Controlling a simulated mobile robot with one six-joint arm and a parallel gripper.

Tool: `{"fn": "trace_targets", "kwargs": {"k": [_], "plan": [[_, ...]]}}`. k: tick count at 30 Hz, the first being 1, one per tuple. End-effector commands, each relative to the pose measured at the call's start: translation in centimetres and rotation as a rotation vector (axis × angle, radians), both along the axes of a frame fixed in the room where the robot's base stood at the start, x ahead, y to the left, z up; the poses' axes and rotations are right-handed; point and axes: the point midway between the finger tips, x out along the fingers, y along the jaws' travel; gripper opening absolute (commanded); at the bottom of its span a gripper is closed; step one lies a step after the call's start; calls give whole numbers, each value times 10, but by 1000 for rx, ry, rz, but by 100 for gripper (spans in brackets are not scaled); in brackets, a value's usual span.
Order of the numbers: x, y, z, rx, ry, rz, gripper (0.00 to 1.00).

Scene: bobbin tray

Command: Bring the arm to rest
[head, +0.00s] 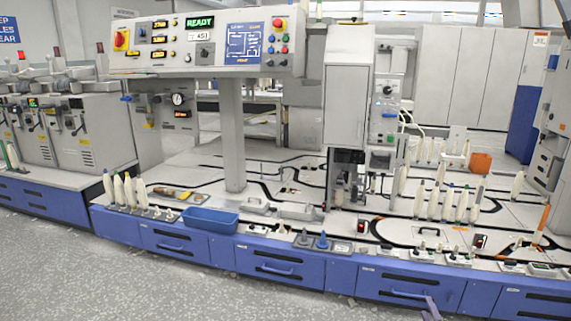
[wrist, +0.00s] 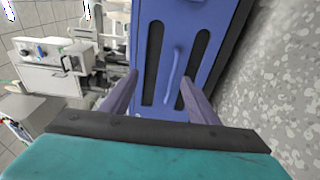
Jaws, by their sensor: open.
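My gripper (head: 432,308) shows only as a small purple-grey finger at the bottom edge of the head view, in front of the blue drawer fronts. In the wrist view my gripper (wrist: 159,78) is open, with its two fingers apart and nothing held. A blue drawer front with a handle (wrist: 173,75) shows between and beyond the fingers. I cannot tell from the pictures how far the fingertips are from the handle. The rest of my arm is out of the head view.
The long bench has blue drawer fronts (head: 275,266) along its front. On top are a blue tray (head: 208,222), white bobbins (head: 447,205) and an orange box (head: 480,162). A control panel (head: 207,45) stands above. The speckled floor (head: 120,275) in front is clear.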

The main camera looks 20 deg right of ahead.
Motion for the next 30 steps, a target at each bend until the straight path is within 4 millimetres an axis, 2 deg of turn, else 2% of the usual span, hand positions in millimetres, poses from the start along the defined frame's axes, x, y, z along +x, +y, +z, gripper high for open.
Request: {"fn": "trace_targets", "kwargs": {"k": [1, 6, 15, 24, 30], "plan": [[18, 18, 14, 4, 2, 29, 55], [64, 73, 34, 15, 8, 114, 55], [128, 175, 72, 53, 12, 236, 55], [168, 272, 99, 135, 60, 297, 55], [181, 334, 112, 219, 116, 308, 55]]}}
